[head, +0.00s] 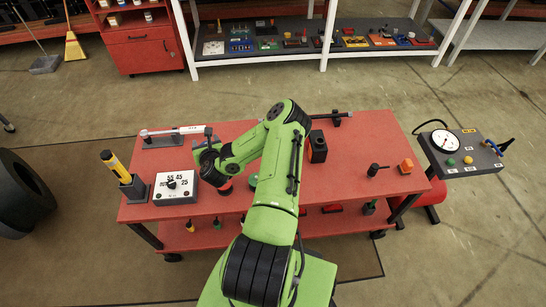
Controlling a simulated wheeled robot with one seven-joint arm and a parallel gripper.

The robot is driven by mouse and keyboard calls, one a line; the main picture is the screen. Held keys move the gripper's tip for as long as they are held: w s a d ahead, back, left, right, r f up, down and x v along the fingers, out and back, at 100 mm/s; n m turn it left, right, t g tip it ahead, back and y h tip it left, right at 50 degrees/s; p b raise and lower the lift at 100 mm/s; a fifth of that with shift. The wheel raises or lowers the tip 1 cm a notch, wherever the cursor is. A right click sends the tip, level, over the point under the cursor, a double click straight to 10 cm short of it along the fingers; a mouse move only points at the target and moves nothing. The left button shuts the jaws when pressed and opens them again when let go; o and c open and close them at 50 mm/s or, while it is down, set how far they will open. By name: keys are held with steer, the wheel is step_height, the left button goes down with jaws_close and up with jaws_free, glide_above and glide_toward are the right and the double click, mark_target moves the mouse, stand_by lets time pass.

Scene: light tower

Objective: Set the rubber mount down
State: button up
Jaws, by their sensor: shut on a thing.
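My green arm reaches over the red table (345,190), and my gripper (207,168) is at its left part, just behind and right of the white dial box (176,186). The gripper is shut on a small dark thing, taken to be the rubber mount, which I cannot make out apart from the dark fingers. I cannot tell whether it touches the table. A red round piece (225,189) shows just below and right of the gripper, partly covered by it.
A yellow-handled tool in a black holder (133,188) stands at the left edge. A torque-wrench-like bar (172,131) lies behind. The front right tabletop is clear.

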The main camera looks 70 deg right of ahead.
steer(key=s+d+f+m+g+h, duration=0.2)
steer(key=s+d+m, duration=0.1)
steer(key=s+d, duration=0.65)
steer(key=shift+g, duration=0.3)
steer(key=f+b, duration=0.2)
steer(key=f, duration=0.1)
steer(key=f+b, duration=0.3)
steer(key=d+f+b, duration=0.1)
steer(key=f+b, duration=0.1)
steer(key=f, duration=0.1)
steer(key=shift+w+d+f+b, duration=0.1)
steer(key=shift+f+b, duration=0.25)
steer(key=shift+b, duration=0.05)
steer(key=shift+r, duration=0.1)
steer(key=o, duration=1.2)
